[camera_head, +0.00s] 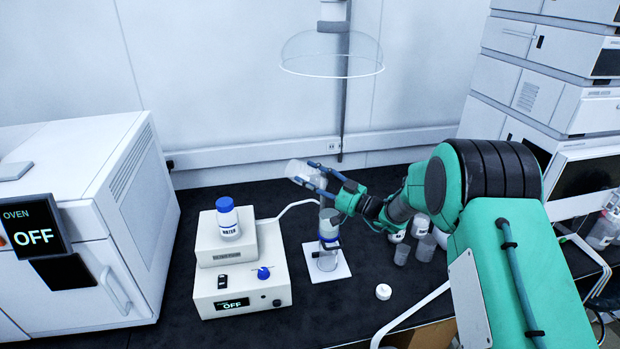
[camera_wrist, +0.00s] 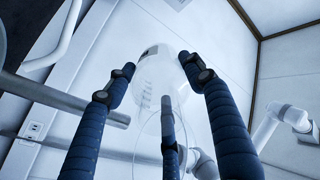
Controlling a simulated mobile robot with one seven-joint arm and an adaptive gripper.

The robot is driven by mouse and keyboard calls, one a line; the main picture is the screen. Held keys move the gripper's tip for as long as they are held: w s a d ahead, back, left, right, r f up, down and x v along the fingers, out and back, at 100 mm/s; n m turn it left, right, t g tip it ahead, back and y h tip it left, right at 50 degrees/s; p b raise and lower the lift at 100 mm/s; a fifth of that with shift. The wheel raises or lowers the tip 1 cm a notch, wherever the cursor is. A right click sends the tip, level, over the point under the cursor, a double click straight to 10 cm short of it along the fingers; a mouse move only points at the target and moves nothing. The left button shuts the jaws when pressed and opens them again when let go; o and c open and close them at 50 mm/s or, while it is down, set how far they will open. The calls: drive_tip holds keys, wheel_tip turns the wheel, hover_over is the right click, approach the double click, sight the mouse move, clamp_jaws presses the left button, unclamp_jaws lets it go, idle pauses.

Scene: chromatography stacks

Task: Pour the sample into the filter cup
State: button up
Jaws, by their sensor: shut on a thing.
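My gripper (camera_head: 308,177) is shut on a clear sample container (camera_head: 298,168). The container is tilted well over, above the bench. In the wrist view my blue fingers (camera_wrist: 160,75) close around the container, which has printed graduations (camera_wrist: 148,72). I cannot make out the sample in it or any stream from it. The clear filter cup assembly (camera_head: 328,240) stands upright on a white square base (camera_head: 341,271), just below my gripper. The tilted container is above it and slightly to its left; I cannot tell how its mouth lines up with the cup.
A filter pump (camera_head: 240,290) reading OFF stands left of the assembly, with a blue-capped water bottle (camera_head: 228,222) on top. An oven (camera_head: 80,215) is further left. A white cap (camera_head: 383,292) and several clear containers (camera_head: 402,254) are at right. A clear hood (camera_head: 331,58) hangs above.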

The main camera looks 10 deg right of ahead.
sight(305, 167)
wheel_tip(305, 167, up, 2)
drive_tip(key=shift+w+a+r+g+h+p, duration=0.1)
drive_tip(key=shift+w+g+h+p, duration=0.05)
drive_tip(key=shift+g+h+p, duration=0.7)
drive_tip(key=shift+w+a+p, duration=0.1)
drive_tip(key=shift+p, duration=0.4)
drive_tip(key=shift+a+r+g+p, duration=0.25)
drive_tip(key=shift+a+g+p, duration=0.1)
drive_tip(key=shift+a, duration=0.1)
drive_tip(key=s+a+r+n+g+h+p, duration=0.1)
drive_tip(key=a+r+n+g+h+p, duration=0.1)
drive_tip(key=a+r+n+g+p, duration=0.55)
drive_tip(key=w+d+r+m+g+h+p, duration=0.2)
drive_tip(key=w+r+m+h+p, duration=0.4)
drive_tip(key=p, duration=1.5)
drive_tip(key=shift+w+d+r+m+g+h, duration=0.3)
drive_tip(key=shift+r+m+g+h, duration=0.5)
drive_tip(key=shift+r+h, duration=1.45)
drive_tip(key=shift+s+d, duration=0.15)
